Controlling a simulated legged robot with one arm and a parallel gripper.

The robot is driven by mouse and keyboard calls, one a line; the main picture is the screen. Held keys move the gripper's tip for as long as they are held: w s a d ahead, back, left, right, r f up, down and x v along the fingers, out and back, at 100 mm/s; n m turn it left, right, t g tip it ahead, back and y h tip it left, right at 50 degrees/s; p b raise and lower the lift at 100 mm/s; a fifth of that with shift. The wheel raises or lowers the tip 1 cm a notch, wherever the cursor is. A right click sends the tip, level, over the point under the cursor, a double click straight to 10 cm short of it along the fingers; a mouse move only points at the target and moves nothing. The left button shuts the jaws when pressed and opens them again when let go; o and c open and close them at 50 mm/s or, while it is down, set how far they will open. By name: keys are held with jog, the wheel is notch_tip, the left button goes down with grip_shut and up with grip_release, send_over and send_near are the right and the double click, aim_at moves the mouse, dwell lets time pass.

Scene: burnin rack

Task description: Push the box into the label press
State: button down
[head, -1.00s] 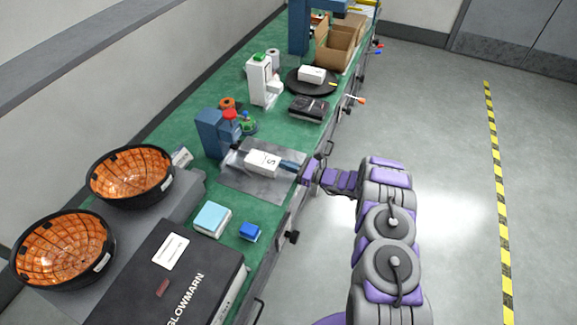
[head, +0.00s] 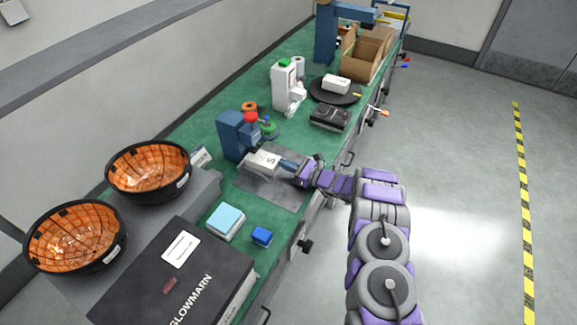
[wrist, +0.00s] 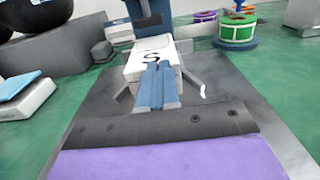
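In the wrist view the shut fingertips (wrist: 158,72) meet or overlap the box's near end; the exact contact is hidden.
The grey plate (head: 275,192) is bare around my gripper. A light-blue pad (head: 226,220) and a small blue block (head: 261,236) sit at its near side. Beyond stands a white device (head: 288,88).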

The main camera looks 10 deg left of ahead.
jog(key=shift+s, duration=0.1)
jog(key=p+v, duration=0.2)
jog(key=v, duration=1.1)
jog(key=shift+d+f, duration=0.1)
jog(key=shift+d, duration=0.15)
jog(key=shift+s+d, duration=0.1)
jog(key=shift+d, duration=0.05)
